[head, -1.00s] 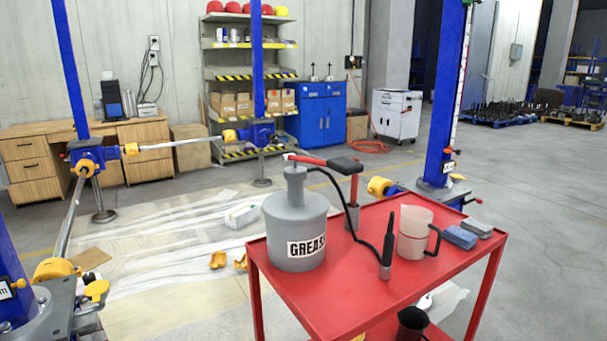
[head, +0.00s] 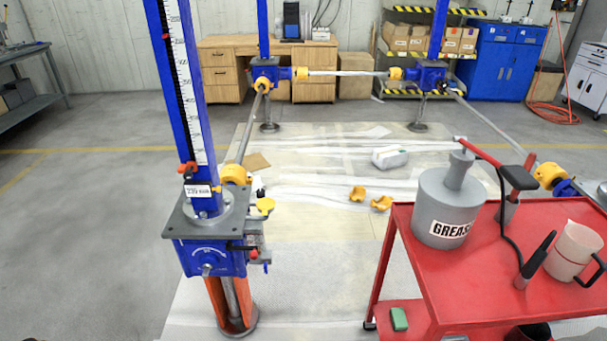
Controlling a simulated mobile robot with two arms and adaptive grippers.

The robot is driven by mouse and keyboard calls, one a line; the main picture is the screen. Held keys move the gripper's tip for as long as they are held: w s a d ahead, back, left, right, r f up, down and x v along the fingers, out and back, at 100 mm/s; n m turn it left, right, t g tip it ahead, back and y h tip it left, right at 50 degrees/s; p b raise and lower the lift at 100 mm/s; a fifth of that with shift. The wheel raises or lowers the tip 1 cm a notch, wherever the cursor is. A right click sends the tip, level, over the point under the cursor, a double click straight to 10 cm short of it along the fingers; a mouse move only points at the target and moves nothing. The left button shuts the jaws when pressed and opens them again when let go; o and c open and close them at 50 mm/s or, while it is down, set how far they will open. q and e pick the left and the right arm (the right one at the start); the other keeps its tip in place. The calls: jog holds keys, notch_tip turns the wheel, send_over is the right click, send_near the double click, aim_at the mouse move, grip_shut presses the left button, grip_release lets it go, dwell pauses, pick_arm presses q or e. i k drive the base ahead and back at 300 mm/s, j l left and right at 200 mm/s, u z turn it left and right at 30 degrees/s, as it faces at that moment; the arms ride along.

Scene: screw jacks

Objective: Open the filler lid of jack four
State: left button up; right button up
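Several blue screw jacks stand around the floor sheet. The nearest jack (head: 212,258) stands upright at the left, with a tall blue column, a white scale and a grey top plate (head: 185,222). A small yellow lid-like part (head: 265,206) sits at the right side of this plate; it looks tilted, but I cannot tell whether it is open. Two more jacks stand behind, at the back left (head: 265,72) and back right (head: 430,74). No readable number shows which one is jack four. Neither of my grippers is clearly in view.
A red cart (head: 410,262) at the right carries a grey grease can (head: 440,205), a clear jug (head: 574,250) and a black-handled tool (head: 537,260). Yellow shells (head: 357,194) and a pale container (head: 389,158) lie on the sheet. Shafts link the jacks. Floor at the left is clear.

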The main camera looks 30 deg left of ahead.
aim_at(264, 205)
jog(key=u, duration=1.15)
